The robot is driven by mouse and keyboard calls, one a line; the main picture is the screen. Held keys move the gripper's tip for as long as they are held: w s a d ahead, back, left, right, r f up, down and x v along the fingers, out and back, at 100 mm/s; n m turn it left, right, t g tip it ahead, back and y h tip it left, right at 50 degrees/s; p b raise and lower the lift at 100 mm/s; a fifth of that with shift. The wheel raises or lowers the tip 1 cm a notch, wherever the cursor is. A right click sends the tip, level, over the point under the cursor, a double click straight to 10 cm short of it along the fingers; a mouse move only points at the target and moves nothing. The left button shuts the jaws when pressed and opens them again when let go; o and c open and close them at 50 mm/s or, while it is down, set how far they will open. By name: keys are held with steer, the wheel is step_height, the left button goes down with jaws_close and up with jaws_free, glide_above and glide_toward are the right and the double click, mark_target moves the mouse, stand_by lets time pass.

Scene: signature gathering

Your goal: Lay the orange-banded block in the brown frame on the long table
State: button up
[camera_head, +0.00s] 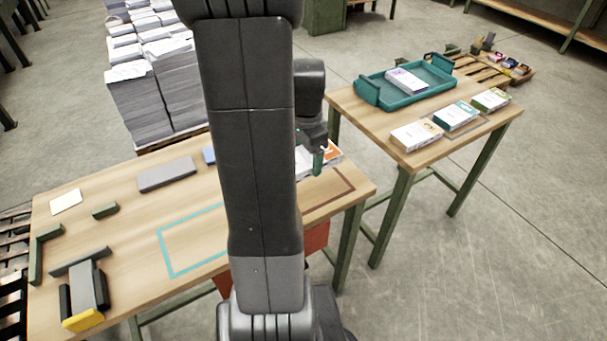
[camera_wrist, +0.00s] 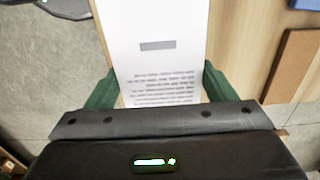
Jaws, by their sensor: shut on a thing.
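My gripper (camera_head: 312,148) shows beyond my arm, at the right end of the long table (camera_head: 120,235). Its green fingers are shut on the white block with an orange patch (camera_head: 333,148). In the wrist view the block's printed white face (camera_wrist: 160,55) with a grey bar lies between the fingers; no orange shows there. I cannot tell whether the block touches the table. The brown frame (camera_head: 328,201) is an outline on the table's right end, just in front of the gripper. My arm hides its left part.
A cyan outline (camera_head: 167,257) lies left of my arm. The second table (camera_head: 375,125) at right holds a teal tray (camera_head: 408,98) and several white blocks. Paper stacks (camera_head: 155,90) stand behind.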

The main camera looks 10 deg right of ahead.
mark_target(307, 156)
step_height(307, 156, down, 9)
steer(key=shift+s+r+b, duration=0.1)
steer(key=shift+b, duration=0.5)
steer(key=shift+f, duration=0.25)
steer(key=o, duration=1.1)
steer(key=shift+o, duration=0.2)
steer(key=shift+r, duration=0.1)
step_height(307, 156, up, 12)
steer(key=shift+r+p, duration=0.15)
steer(key=shift+p, duration=0.8)
